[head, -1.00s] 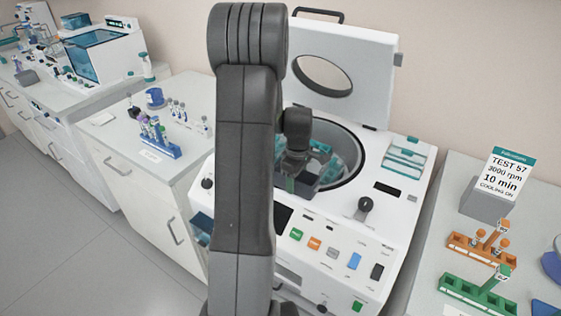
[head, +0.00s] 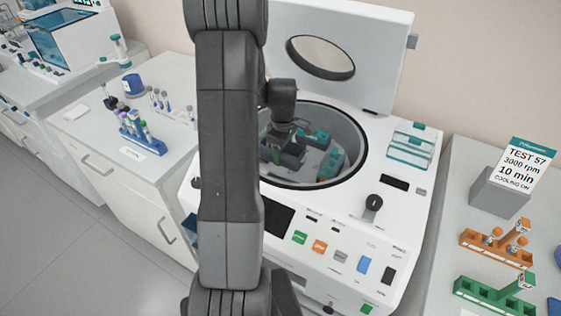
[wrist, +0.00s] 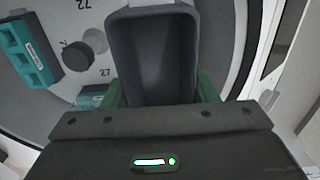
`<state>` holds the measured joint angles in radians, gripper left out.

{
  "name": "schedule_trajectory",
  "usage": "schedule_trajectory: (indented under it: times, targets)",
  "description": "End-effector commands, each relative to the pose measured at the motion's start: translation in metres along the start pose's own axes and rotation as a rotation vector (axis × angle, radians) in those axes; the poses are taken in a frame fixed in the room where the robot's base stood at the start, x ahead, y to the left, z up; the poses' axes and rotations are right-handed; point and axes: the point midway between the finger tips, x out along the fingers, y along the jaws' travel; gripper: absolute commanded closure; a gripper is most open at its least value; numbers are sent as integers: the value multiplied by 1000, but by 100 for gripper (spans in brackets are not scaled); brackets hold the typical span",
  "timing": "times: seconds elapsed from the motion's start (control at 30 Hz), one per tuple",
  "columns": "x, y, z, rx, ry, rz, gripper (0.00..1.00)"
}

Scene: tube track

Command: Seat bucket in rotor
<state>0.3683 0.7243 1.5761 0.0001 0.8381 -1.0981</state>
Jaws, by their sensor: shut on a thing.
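A dark grey, open-topped bucket (wrist: 152,50) fills the middle of the wrist view. My gripper (wrist: 157,92) is shut on it, with a green finger on either side, and its inside looks empty. In the head view my gripper (head: 284,146) is inside the round bowl of the centrifuge (head: 352,212), left of its middle. The pale rotor (wrist: 100,18), with printed numbers and a dark central knob (wrist: 77,56), lies behind the bucket in the wrist view. A teal insert (wrist: 30,52) sits at its left. My arm hides part of the bowl, and I cannot tell whether the bucket touches the rotor.
The centrifuge lid (head: 345,25) stands open behind the bowl. The bowl rim (head: 352,170) surrounds my gripper. Tube racks stand on the left bench (head: 80,125), and orange (head: 495,250) and green (head: 490,294) racks stand on the right bench. A sign (head: 525,163) stands there too.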

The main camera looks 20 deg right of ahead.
Motion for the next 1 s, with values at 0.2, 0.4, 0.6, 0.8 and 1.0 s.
schedule_trajectory:
  times: [0.2,0.4,0.6,0.8,1.0]
  targets:
    - [29,-1,1,0,-2,-4,73]
    - [54,-1,1,0,-2,-4,73]
    - [64,-1,0,0,-1,-2,73]
    - [74,-1,0,0,-1,-2,73]
    - [90,-1,0,0,-1,-1,73]
